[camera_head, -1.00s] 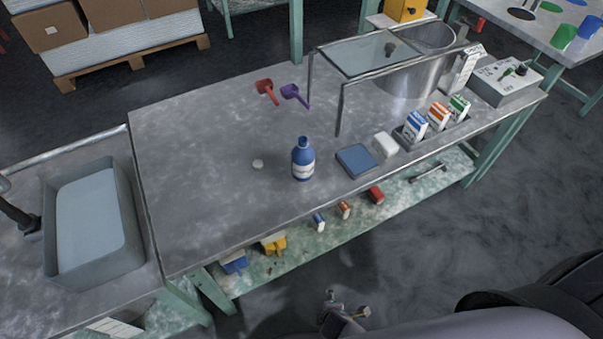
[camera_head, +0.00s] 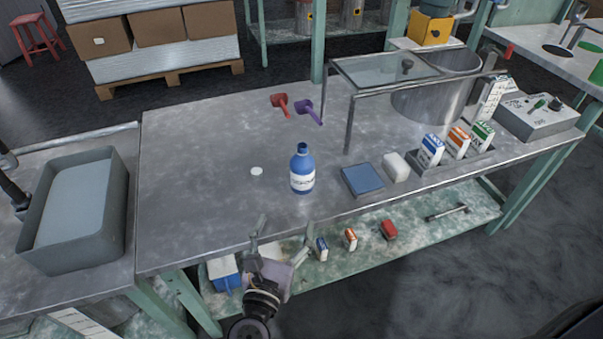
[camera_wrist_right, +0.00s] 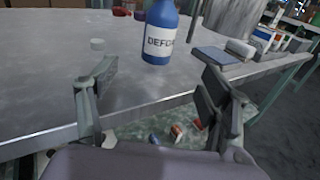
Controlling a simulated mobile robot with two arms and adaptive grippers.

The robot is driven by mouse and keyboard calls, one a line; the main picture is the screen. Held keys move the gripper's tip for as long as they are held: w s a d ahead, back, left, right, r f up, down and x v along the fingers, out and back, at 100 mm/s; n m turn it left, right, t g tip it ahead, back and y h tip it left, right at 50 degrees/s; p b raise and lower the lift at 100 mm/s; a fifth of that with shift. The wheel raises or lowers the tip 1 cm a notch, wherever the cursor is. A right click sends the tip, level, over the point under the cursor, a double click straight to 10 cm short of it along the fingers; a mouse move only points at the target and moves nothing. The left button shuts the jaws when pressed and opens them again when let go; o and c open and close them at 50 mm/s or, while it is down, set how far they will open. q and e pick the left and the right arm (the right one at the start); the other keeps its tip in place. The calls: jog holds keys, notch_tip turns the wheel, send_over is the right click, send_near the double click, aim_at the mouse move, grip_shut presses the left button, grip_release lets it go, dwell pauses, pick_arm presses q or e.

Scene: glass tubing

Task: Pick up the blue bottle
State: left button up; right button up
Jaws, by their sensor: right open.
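The blue bottle (camera_head: 302,170) with a white label stands upright and open-topped on the grey table near its front edge. It also shows in the right wrist view (camera_wrist_right: 160,32), ahead of the fingers and a little above the gap between them; its top is cut off there. My right gripper (camera_head: 283,238) is open and empty at the table's front edge, in front of the bottle and to its lower left in the head view. Its two spread fingers show in the right wrist view (camera_wrist_right: 150,90). Nothing touches the bottle. My left gripper is not in view.
A white cap-like disc (camera_head: 257,171) lies left of the bottle. A blue pad (camera_head: 362,180) and a white block (camera_head: 396,166) lie right of it. Red (camera_head: 280,104) and purple (camera_head: 309,112) scoops lie behind. A metal frame (camera_head: 349,120) stands behind right. The table's left part is clear.

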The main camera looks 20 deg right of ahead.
aim_at(300, 176)
jog(key=shift+n+t, duration=0.3)
jog(key=shift+n, duration=0.1)
jog(key=x, duration=0.7)
jog(key=b+x, duration=0.1)
jog(key=x, duration=0.3)
jog(key=shift+w+a+r, duration=0.1)
jog(key=shift+a+r, duration=0.2)
jog(key=shift+r, duration=0.05)
jog(key=shift+w+d, duration=0.3)
jog(key=shift+w, duration=0.2)
jog(key=shift+s+d+x, duration=0.1)
jog(key=shift+d+x, duration=0.1)
jog(key=shift+x, duration=1.1)
jog(key=shift+s+d+x, duration=0.1)
jog(key=shift+d+x, duration=0.05)
jog(key=shift+x, duration=1.15)
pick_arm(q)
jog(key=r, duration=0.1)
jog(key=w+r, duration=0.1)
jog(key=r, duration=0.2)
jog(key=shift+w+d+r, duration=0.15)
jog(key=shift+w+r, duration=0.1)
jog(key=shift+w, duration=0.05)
pick_arm(e)
jog(key=shift+r, duration=0.15)
jog(key=shift+c, duration=0.4)
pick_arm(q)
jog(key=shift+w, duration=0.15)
pick_arm(e)
jog(key=c, duration=1.3)
